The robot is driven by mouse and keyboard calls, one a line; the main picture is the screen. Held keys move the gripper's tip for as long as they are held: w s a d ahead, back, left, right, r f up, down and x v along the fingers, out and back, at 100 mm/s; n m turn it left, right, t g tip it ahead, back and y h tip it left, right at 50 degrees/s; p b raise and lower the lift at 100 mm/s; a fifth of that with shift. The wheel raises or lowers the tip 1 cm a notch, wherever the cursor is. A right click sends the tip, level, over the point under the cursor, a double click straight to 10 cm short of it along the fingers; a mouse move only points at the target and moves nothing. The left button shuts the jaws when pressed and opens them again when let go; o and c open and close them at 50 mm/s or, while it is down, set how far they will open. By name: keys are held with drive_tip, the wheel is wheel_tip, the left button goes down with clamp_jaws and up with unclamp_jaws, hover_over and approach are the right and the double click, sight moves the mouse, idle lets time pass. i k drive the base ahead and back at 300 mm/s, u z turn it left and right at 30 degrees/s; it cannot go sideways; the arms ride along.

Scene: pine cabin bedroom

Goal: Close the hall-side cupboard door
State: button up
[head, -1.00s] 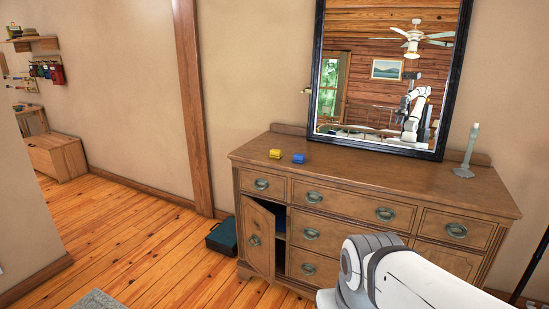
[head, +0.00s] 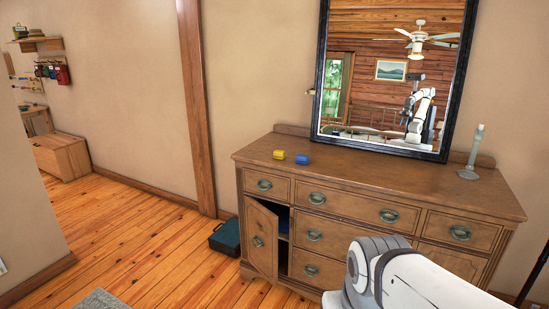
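The hall-side cupboard door (head: 260,240) is at the left end of the wooden dresser (head: 370,178). It stands partly open, with a dark gap along its right edge and something blue inside behind it. A round metal pull is on its face. My white arm shows at the lower right, in front of the dresser's lower right part. My gripper is outside the view.
A teal case (head: 225,238) stands on the floor just left of the dresser. A yellow item (head: 279,155), a blue item (head: 302,159) and a candlestick (head: 471,153) stand on top. A mirror (head: 390,75) hangs above. Floor to the left is open.

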sight(262, 225)
drive_tip(key=z, duration=0.15)
drive_tip(key=k, duration=0.45)
drive_tip(key=u, duration=0.75)
drive_tip(key=i, duration=2.6)
drive_tip(key=z, duration=0.9)
drive_tip(key=k, duration=0.75)
drive_tip(key=z, duration=0.3)
drive_tip(key=i, duration=0.3)
drive_tip(key=u, duration=0.15)
